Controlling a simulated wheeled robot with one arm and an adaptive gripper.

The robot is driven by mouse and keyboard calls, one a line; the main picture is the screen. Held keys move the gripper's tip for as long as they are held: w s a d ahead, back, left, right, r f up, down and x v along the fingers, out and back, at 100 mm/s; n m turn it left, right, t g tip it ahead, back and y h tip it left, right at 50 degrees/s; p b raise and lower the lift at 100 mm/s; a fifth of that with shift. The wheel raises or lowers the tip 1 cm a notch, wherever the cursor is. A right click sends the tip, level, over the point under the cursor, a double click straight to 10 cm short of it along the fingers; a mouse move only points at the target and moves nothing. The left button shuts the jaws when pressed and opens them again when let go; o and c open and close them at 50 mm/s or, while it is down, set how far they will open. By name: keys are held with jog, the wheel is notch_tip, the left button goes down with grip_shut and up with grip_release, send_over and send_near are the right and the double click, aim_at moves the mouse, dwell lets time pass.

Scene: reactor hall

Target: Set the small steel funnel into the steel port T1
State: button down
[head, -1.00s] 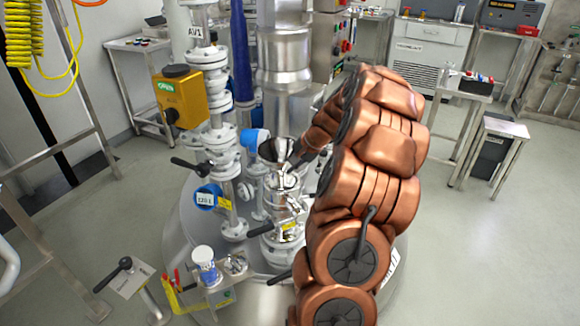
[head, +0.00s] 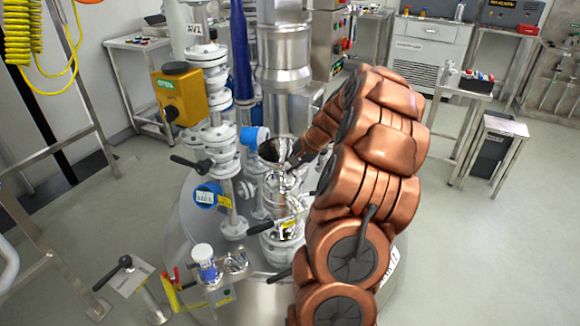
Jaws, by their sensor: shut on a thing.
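The small steel funnel (head: 269,152) is in the head view, left of my wrist, with its wide mouth facing up. My gripper (head: 291,158) is shut on the funnel at its right side. The steel port T1 (head: 284,184) appears to be the upright steel fitting just below the funnel, on top of the vessel. The funnel's stem is hard to make out, and I cannot tell whether it is inside the port or above it. My copper arm reaches in from the lower right and hides the area right of the port.
White flanged piping (head: 222,150) with a yellow valve box (head: 180,95) stands to the left. A blue-capped fitting (head: 255,137) is close behind the funnel. A thick steel column (head: 285,60) rises behind. A black lever handle (head: 265,229) sticks out below.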

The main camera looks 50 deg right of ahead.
jog(key=shift+f, duration=0.1)
jog(key=c, duration=1.2)
grip_release()
jog(key=shift+c, duration=0.2)
jog(key=v, duration=1.2)
